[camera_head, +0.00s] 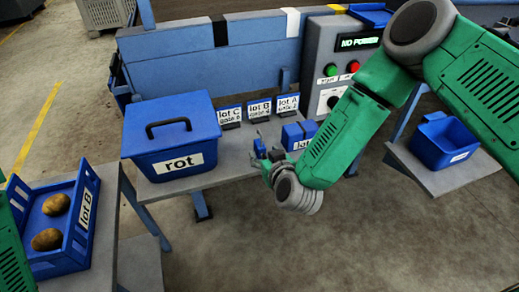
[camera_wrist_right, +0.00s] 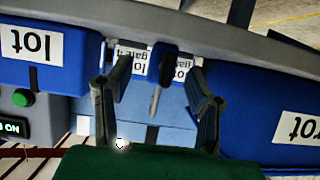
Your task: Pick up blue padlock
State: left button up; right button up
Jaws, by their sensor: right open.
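My right gripper (camera_head: 266,152) is above the grey table, in front of the lot cards, and partly hidden by its own arm. In the right wrist view the two dark fingers of that gripper (camera_wrist_right: 160,68) stand apart. A small dark blue thing (camera_wrist_right: 168,62) with a thin grey bar shows between them and looks like the padlock. It seems not to be touched by either finger. In the head view a small blue patch (camera_head: 259,147) at the fingertips may be the same padlock; it is too small to be sure. My left gripper is out of view.
A lidded blue rot box (camera_head: 168,137) stands left of the gripper, and a blue lot box (camera_head: 292,135) close to its right. Lot cards (camera_head: 259,108) stand behind. A control box (camera_head: 329,70) is at the back. A blue crate (camera_head: 88,214) holds two potatoes at the left.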

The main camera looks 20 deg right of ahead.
aim_at(261, 152)
jog(key=x, duration=0.2)
jog(key=b+x, duration=0.1)
jog(key=x, duration=0.1)
jog(key=shift+a, duration=0.4)
jog(key=shift+w+d, duration=0.1)
jog(key=shift+w, duration=0.05)
jog(key=shift+d, duration=0.3)
jog(key=c, duration=0.9)
grip_shut()
jog(key=shift+a, duration=0.3)
